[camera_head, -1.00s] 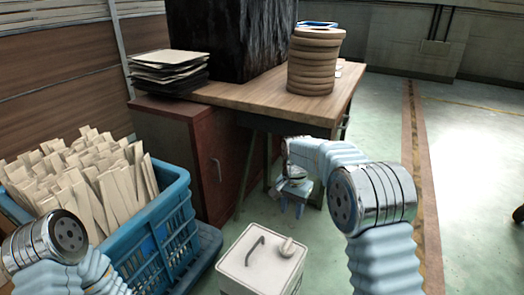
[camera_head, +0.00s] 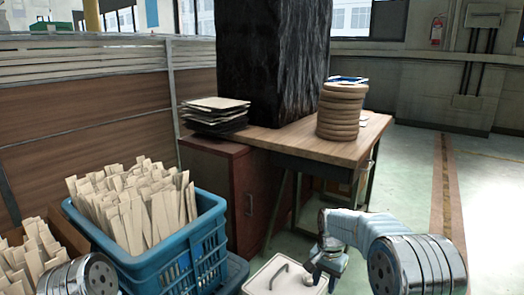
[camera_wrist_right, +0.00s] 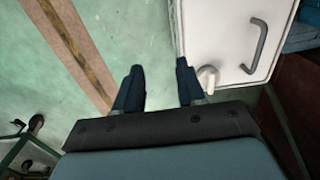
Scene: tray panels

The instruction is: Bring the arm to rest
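My right arm comes in at the lower right of the head view. Its gripper (camera_head: 322,277) hangs low by the right side of a white box with a lid handle (camera_head: 262,278). In the right wrist view my right gripper (camera_wrist_right: 158,84) is open, with its two dark blue fingers apart and nothing between them. The white box (camera_wrist_right: 218,28) lies just beyond the right finger, its round knob close to that fingertip. Only a link of my left arm shows at the lower left of the head view; the left gripper is out of view.
A blue crate (camera_head: 178,262) full of pale wooden slats stands at the left. A wooden table (camera_head: 300,146) with a stack of round tan discs (camera_head: 341,112) and a red-brown cabinet (camera_head: 217,187) are behind. Green floor (camera_wrist_right: 140,35) is open to the right.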

